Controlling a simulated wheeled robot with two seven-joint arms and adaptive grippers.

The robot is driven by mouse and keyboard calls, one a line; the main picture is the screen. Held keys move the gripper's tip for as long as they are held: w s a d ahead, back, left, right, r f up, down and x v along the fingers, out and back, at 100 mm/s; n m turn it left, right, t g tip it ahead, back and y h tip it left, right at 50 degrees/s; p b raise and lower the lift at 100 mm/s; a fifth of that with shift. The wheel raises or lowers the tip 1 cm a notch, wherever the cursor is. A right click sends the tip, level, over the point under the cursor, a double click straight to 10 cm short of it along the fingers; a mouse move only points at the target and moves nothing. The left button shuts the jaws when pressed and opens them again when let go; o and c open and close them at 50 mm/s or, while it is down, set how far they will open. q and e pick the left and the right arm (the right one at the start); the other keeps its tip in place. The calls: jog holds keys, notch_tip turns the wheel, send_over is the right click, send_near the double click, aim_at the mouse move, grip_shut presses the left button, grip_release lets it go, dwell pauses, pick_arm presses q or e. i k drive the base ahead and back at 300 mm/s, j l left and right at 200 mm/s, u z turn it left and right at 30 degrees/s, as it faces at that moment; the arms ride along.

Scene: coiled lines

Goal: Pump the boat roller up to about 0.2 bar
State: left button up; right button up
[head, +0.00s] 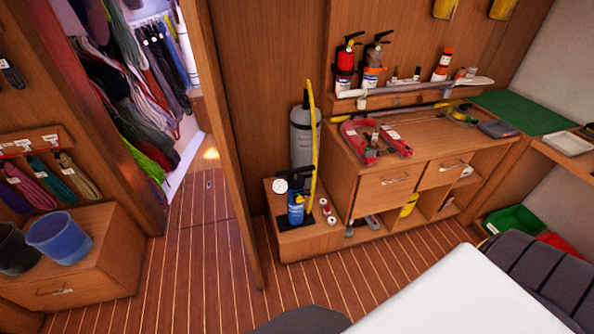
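A round white gauge (281,185) with a dark rim sits beside a small blue cylinder (295,208) with a dark top, on a low wooden box against the wall. I cannot tell from here whether this is a pump, and the gauge reading is too small to read. A yellow upright strip or hose (311,150) rises next to it. A tall grey cylinder (302,138) stands behind. I cannot make out a boat roller for certain. Neither of my grippers shows in the head view.
Two buckets, one blue (59,236), stand on a left cabinet. A doorway opens at left. White and dark grey shapes fill the lower right. The striped floor (200,290) is clear.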

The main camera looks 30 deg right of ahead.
aim_at(295, 172)
jog(key=i+l, duration=0.2)
jog(key=l, duration=0.15)
jog(key=i+l, duration=0.2)
jog(key=l, duration=0.2)
jog(key=i+l, duration=0.2)
jog(key=l, duration=0.15)
